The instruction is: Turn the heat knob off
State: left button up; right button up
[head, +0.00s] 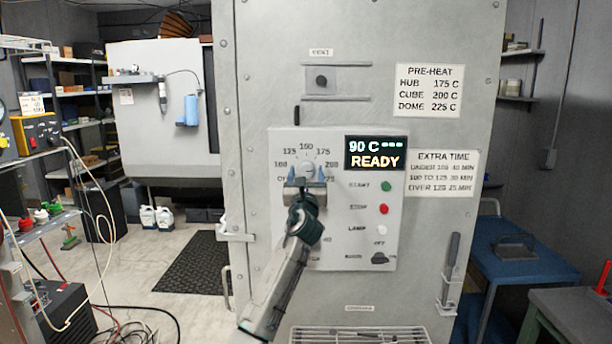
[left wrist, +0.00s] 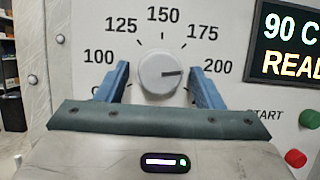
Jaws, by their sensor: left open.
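The heat knob (left wrist: 160,72) is a round light-grey dial with a dark pointer line. In the left wrist view the line points right, just below level with the 200 mark on a printed scale. My left gripper (left wrist: 165,85) is open, with one blue finger on each side of the knob; I cannot tell whether they touch it. In the head view my left gripper (head: 305,176) is in front of the knob (head: 308,168) and hides its lower part and the lower scale. My right gripper is not in view.
The panel also has a display (head: 376,153) reading 90 C and READY, a green START button (head: 358,187), a red STOP button (head: 384,209), a white lamp (head: 382,230) and a dark switch (head: 380,258). A blue table (head: 525,262) stands to the right.

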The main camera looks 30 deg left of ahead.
pick_arm(q)
jog(key=c, duration=1)
jog(key=shift+f, duration=0.1)
